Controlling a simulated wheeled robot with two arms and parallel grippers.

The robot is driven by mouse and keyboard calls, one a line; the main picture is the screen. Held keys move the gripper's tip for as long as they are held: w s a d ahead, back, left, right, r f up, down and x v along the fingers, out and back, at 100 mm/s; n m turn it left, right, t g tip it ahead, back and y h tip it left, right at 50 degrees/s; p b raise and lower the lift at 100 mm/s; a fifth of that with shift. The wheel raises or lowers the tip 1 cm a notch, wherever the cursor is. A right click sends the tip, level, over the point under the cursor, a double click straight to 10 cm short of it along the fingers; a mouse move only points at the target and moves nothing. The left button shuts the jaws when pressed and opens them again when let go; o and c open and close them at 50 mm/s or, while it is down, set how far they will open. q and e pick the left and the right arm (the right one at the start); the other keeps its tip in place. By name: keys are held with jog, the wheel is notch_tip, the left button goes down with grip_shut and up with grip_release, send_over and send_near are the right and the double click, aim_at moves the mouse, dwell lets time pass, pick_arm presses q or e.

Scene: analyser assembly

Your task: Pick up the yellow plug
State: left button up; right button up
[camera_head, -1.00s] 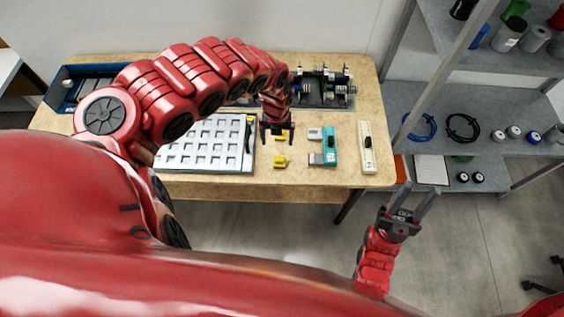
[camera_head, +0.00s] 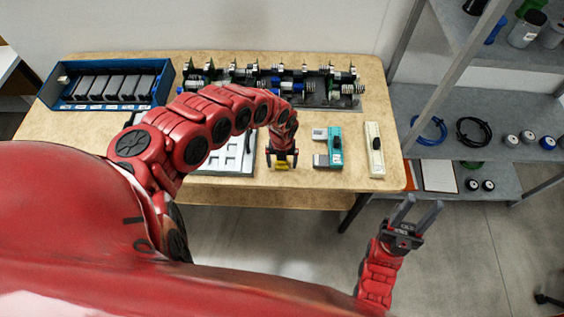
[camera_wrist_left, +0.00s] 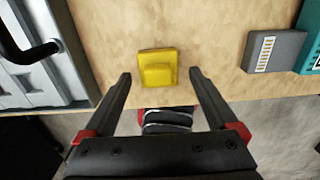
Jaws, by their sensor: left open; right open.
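The yellow plug (camera_wrist_left: 158,69) lies on the wooden table, just beyond and between the open fingertips in the left wrist view. In the head view the yellow plug (camera_head: 282,166) shows between the fingers near the table's front edge. My left gripper (camera_head: 282,166) is open and empty above it; its fingers also show in the left wrist view (camera_wrist_left: 160,76), one on each side of the plug and apart from it. My right gripper (camera_head: 423,212) is open and empty, out past the table's front right corner over the floor.
A white tray (camera_head: 243,166) with a dark handle lies left of the plug. A teal and grey part (camera_head: 335,146) and a cream part (camera_head: 374,150) lie to the right. A blue bin (camera_head: 66,97) and a row of assembled components (camera_head: 310,85) stand at the back.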

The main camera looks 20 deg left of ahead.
pick_arm(q)
jog(key=shift+a+f, duration=0.1)
jog(key=shift+f, duration=0.4)
grip_shut()
